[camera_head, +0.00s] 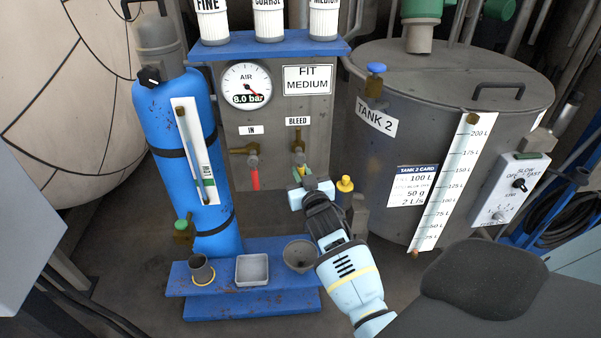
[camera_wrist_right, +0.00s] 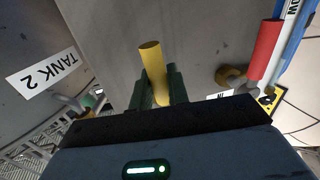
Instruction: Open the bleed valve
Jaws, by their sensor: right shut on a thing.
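The bleed valve (camera_head: 298,158) is a brass fitting on the grey panel under the BLEED label (camera_head: 298,121). Its yellow lever (camera_wrist_right: 152,62) sticks out between my right gripper's dark green fingers in the wrist view. My right gripper (camera_head: 301,175) is shut on that lever, just below the brass body, and covers most of it in the head view. The lever seems to point down, but its exact angle is hard to tell. The air gauge (camera_head: 246,85) above reads 8.0 bar. My left gripper is not in view.
The IN valve (camera_head: 253,160) with a red lever hanging down is left of the bleed valve; its red lever shows in the wrist view (camera_wrist_right: 264,50). A yellow-capped part (camera_head: 345,184) stands close right of my gripper. Tank 2 (camera_head: 400,130) is further right. A blue bench (camera_head: 255,305) with cups is below.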

